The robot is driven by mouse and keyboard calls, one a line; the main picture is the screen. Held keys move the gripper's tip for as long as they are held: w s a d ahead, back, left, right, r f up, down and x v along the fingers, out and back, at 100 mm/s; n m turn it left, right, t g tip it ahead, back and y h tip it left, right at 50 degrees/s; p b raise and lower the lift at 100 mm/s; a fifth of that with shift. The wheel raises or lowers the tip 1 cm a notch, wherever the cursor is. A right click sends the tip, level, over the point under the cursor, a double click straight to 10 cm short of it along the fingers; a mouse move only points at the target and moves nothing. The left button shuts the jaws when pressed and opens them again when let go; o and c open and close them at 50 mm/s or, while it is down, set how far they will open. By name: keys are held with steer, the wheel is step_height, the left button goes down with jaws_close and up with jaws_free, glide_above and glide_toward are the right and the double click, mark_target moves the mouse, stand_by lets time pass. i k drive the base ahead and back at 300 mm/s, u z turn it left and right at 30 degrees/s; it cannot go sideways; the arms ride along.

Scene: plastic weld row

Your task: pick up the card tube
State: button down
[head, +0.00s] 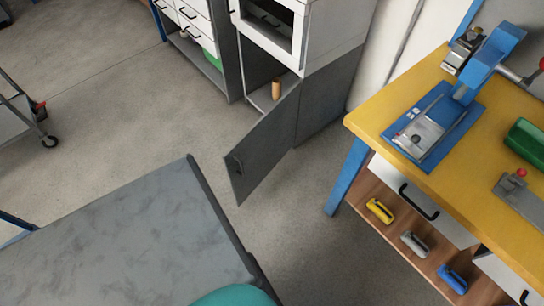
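The card tube (276,89) looks like a small tan cylinder standing upright. It is on the bottom shelf of a grey floor cabinet, just behind the opened door (262,146). Its top and side show through the gap left of the door. My gripper is not in view, so nothing shows it near the tube.
The cabinet door swings out over the concrete floor. A yellow workbench (460,175) with a blue press (480,62) stands at the right, several staplers-like tools on its lower shelf. A grey surface (120,245) fills the lower left. Floor between them is clear.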

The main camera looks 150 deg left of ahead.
mark_target(277, 80)
steer(key=u, duration=0.2)
steer(key=k, duration=0.15)
steer(key=u, duration=3)
steer(key=k, duration=0.25)
steer(key=u, duration=1.55)
